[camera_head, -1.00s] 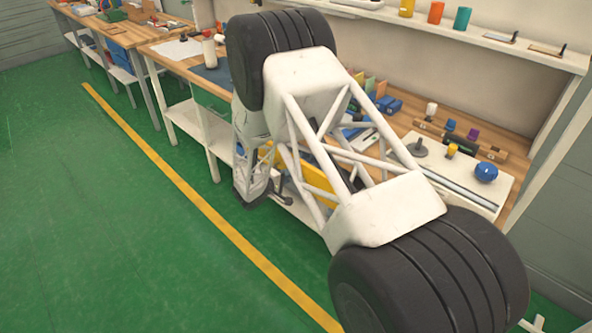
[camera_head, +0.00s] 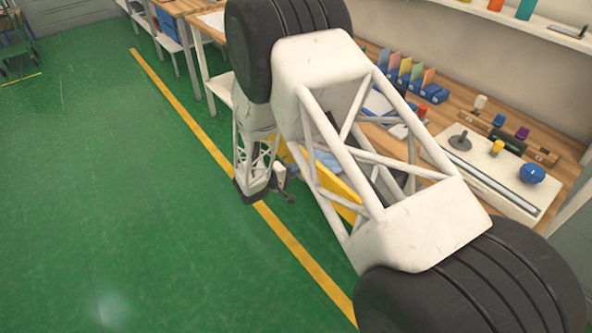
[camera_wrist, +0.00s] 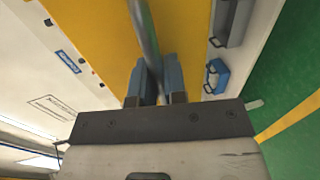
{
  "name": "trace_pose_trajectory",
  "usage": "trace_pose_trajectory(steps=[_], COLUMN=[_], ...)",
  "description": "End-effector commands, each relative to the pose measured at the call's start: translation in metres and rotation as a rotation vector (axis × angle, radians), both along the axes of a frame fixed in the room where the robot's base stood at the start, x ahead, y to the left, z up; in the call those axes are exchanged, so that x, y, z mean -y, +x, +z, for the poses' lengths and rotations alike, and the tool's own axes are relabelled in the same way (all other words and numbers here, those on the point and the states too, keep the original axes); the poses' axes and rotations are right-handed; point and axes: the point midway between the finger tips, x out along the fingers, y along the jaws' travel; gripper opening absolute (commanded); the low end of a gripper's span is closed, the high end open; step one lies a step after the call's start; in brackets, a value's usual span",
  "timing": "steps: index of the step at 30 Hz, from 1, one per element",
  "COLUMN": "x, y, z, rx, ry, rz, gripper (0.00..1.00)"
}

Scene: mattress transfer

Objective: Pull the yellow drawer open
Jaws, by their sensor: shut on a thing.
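The yellow drawer (camera_head: 345,191) shows between the struts of my arm, on the front of the workbench. It stands out from the bench, and a light blue thing shows behind its front. My gripper (camera_head: 284,185) is low at the drawer's left end, on the aisle side. In the wrist view the yellow drawer front (camera_wrist: 105,40) fills the upper middle. A grey bar handle (camera_wrist: 143,30) runs down between the two fingers of my gripper (camera_wrist: 155,82), which are shut on it. My arm hides much of the drawer.
The wooden workbench (camera_head: 470,105) carries several folders, a white board (camera_head: 455,150) and a blue round thing (camera_head: 532,173). The green floor (camera_head: 120,200) is clear to the left, with a yellow line (camera_head: 200,145) along the bench.

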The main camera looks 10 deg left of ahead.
Motion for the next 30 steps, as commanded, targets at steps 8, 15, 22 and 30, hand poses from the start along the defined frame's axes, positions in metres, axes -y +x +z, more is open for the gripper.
trace_pose_trajectory(steps=[8,15,22,30], x=[0.0,0.0,-0.003,-0.021], y=[0.0,0.0,-0.003,-0.02], z=[0.0,0.0,0.001,0.006], rx=[0.0,0.0,0.0,0.001], ry=[0.0,0.0,0.0,0.0], rz=[0.0,0.0,0.001,0.002], gripper=[0.35,0.37,0.37,0.37])
